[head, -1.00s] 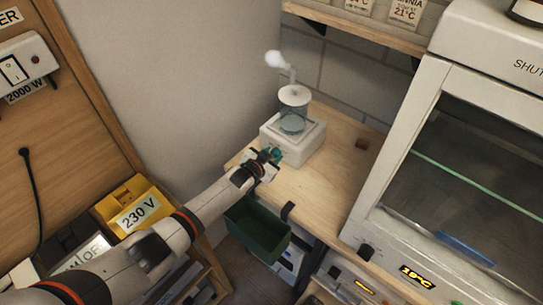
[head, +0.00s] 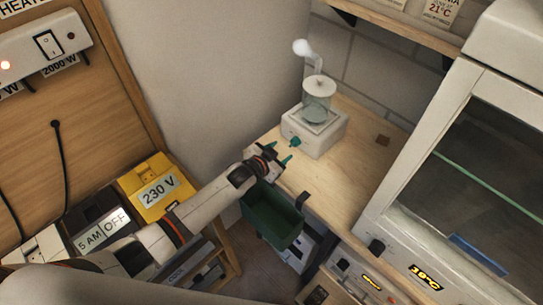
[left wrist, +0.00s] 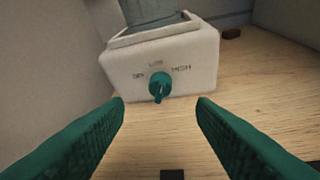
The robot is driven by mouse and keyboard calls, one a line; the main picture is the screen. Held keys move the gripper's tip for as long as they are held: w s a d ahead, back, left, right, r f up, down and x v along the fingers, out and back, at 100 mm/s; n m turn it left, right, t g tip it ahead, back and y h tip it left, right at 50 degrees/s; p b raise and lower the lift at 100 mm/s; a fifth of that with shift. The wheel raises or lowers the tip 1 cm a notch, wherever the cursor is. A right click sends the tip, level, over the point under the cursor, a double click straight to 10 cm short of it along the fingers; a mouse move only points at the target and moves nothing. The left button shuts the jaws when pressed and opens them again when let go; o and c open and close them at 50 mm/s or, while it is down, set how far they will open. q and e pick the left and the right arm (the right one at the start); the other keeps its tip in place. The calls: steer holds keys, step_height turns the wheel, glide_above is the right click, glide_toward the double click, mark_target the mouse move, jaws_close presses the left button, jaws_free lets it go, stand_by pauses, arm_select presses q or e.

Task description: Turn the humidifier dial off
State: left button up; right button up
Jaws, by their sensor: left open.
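The humidifier (head: 318,132) is a white box with a clear tank on top and a white puff at its spout. It stands on the wooden bench against the wall. Its green dial (left wrist: 160,84) is on the front face, under the labels; LOW and HIGH can be read, and the left label is blurred. I cannot tell for sure which label the dial points to. My left gripper (head: 283,153) is open and empty, in front of the dial and apart from it. In the left wrist view its green fingers (left wrist: 160,103) spread either side below the dial. My right gripper is not in view.
A dark green bin (head: 270,217) hangs at the bench's front edge, just below my left gripper. A glass-fronted white cabinet (head: 410,150) stands on the right. A yellow 230 V box (head: 143,184) and a heater switch panel (head: 45,48) are on the left. The bench (head: 352,165) beside the humidifier is mostly clear.

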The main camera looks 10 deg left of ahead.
arm_select(q)
steer(key=shift+v, duration=2.15)
